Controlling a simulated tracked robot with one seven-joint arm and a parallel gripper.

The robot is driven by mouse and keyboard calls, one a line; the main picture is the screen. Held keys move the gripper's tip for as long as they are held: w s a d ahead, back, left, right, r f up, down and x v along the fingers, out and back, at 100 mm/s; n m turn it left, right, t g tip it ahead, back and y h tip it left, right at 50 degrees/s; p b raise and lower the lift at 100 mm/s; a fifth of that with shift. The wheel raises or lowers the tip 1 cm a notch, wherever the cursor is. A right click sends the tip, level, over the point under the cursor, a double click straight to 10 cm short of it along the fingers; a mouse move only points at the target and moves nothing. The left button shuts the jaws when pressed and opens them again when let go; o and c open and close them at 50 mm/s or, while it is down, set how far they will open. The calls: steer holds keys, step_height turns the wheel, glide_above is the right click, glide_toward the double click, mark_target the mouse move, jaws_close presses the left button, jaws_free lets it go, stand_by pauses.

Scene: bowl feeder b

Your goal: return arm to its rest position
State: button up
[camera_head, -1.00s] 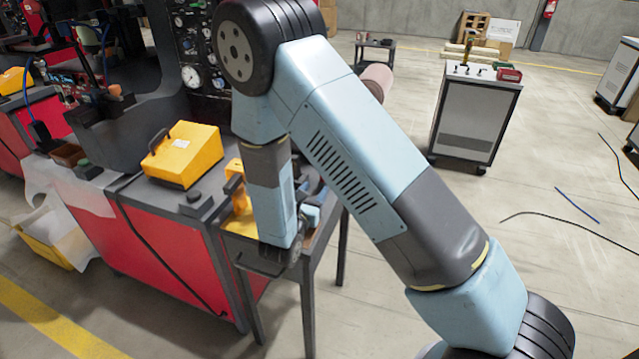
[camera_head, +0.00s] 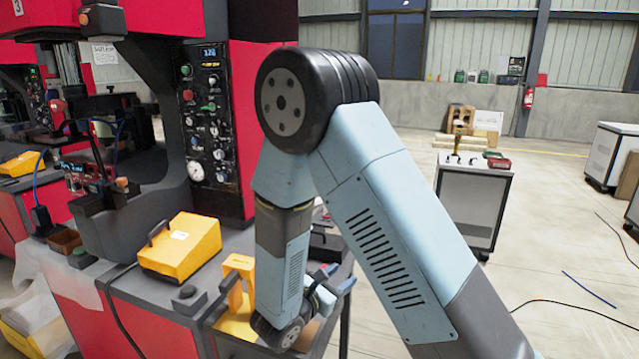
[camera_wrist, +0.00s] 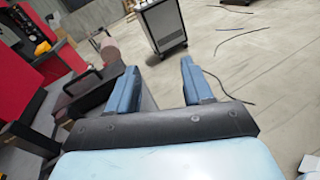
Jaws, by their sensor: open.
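My arm is light blue and dark grey, bent at a high elbow in the head view, with its forearm hanging down over a small side table (camera_head: 255,345). My gripper (camera_wrist: 157,78) shows in the wrist view with two blue fingers wide apart and nothing between them. In the head view my gripper (camera_head: 335,283) is partly hidden behind the wrist and points away to the right. A yellow part (camera_head: 237,300) lies on the table just left of the wrist; I cannot tell whether they touch.
A red and grey machine (camera_head: 215,130) with dials stands behind the arm at left. A yellow box with a handle (camera_head: 180,246) sits on its bench. A grey wheeled cabinet (camera_head: 470,200) stands at right. The floor between arm and cabinet is open, with loose cables (camera_head: 590,290).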

steer(key=s+d+r+m+g, duration=0.5)
steer(key=d+r+m+g, duration=0.15)
steer(key=d, duration=0.25)
steer(key=s+d+r+m+g, duration=0.5)
steer(key=d+r+m, duration=0.1)
steer(key=d+m, duration=0.25)
steer(key=s+d+r+m+t+y, duration=0.1)
steer(key=s+r+m+t+y, duration=0.3)
steer(key=s+r+m+y, duration=0.7)
steer(key=shift+s+d+r, duration=0.15)
steer(key=shift+s+r, duration=0.35)
